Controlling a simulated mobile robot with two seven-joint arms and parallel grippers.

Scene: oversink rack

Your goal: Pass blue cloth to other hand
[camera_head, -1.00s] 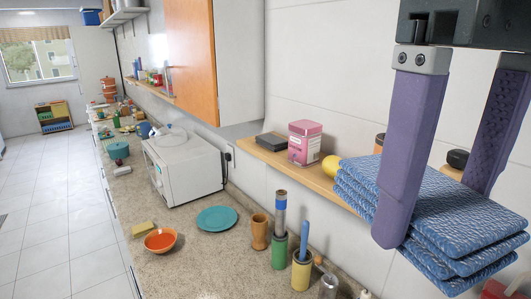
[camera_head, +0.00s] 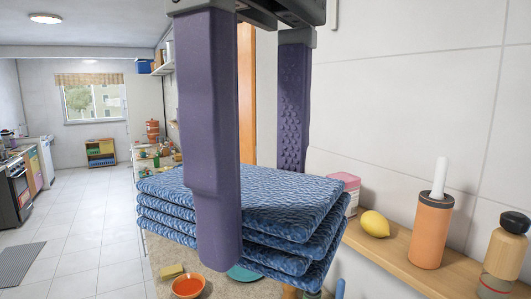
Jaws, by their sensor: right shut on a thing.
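The blue cloth (camera_head: 290,206) is a folded, textured stack of several layers in the middle of the head view, close to the camera. My right gripper (camera_head: 252,212) is shut on it, with one purple finger in front of the stack and the other behind it. The cloth is held in the air, lying roughly flat, above the counter and in front of the wall shelf. The front finger hides part of the layers. My left gripper is not in view.
Open floor (camera_head: 75,235) lies left.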

